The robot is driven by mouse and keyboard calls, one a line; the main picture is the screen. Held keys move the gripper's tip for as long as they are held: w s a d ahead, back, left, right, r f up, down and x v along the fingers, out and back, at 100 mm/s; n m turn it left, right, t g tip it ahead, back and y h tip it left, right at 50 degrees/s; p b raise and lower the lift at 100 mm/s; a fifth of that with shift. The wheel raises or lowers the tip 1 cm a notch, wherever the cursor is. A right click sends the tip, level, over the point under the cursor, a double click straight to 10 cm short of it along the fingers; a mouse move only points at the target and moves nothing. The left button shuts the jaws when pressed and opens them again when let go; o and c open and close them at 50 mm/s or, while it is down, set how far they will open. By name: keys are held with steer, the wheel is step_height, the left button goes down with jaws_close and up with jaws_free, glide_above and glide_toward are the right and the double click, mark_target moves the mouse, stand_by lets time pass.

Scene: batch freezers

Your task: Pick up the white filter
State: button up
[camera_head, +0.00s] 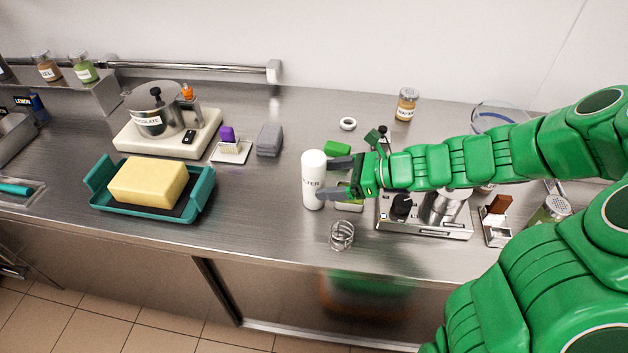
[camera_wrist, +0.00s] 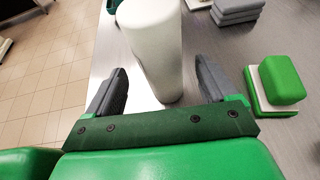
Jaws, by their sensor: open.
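In the wrist view the white filter (camera_wrist: 155,40) stands just beyond and partly between my fingers. My gripper (camera_head: 334,178) reaches it from the right, with its two grey fingers apart. In the wrist view my gripper (camera_wrist: 160,90) has one finger on each side of the filter's lower part, with a visible gap on the right. Whether the left finger touches it I cannot tell.
A green sponge (camera_wrist: 283,79) lies on a pale block right of my gripper. A grey block (camera_head: 269,140) and a teal tray (camera_head: 207,190) with a yellow block are left. A metal machine (camera_head: 425,228) stands right.

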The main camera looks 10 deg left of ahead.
mark_target(309, 180)
steer(key=shift+x, duration=3)
steer(key=shift+w+r, duration=0.1)
steer(key=c, duration=1.3)
steer(key=shift+o, duration=0.2)
